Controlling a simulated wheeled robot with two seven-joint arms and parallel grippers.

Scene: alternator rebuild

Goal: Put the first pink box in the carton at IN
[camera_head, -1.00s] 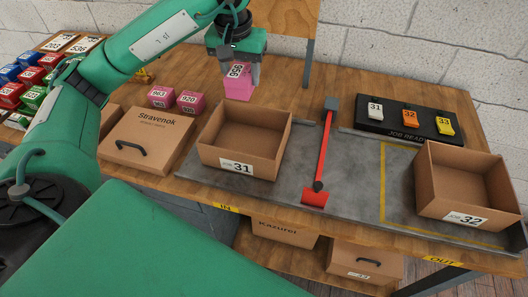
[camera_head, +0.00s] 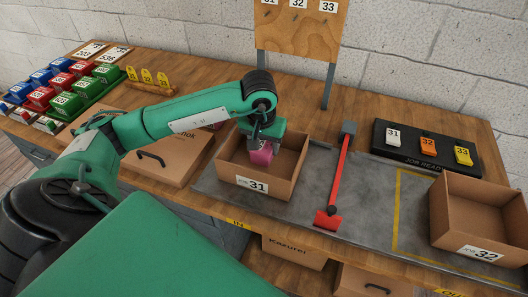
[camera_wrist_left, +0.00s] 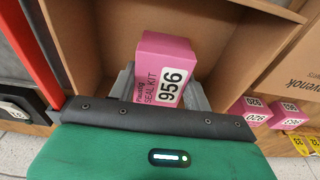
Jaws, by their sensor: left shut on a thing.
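The pink box (camera_head: 262,155), marked 956 and SEAL KIT in the left wrist view (camera_wrist_left: 163,72), is held in my left gripper (camera_head: 264,143). The gripper is shut on it and points down inside the open carton marked 31 (camera_head: 286,183) at the IN end. The box is below the carton's rim, close to the left side in the head view. I cannot tell whether it touches the carton floor. My right gripper is not in view.
A closed Stravenok carton (camera_head: 172,158) lies left of carton 31. Two more pink boxes (camera_wrist_left: 287,112) show in the left wrist view. A red bar (camera_head: 338,180) stands right of carton 31. Another open carton, 32 (camera_head: 478,218), is at OUT.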

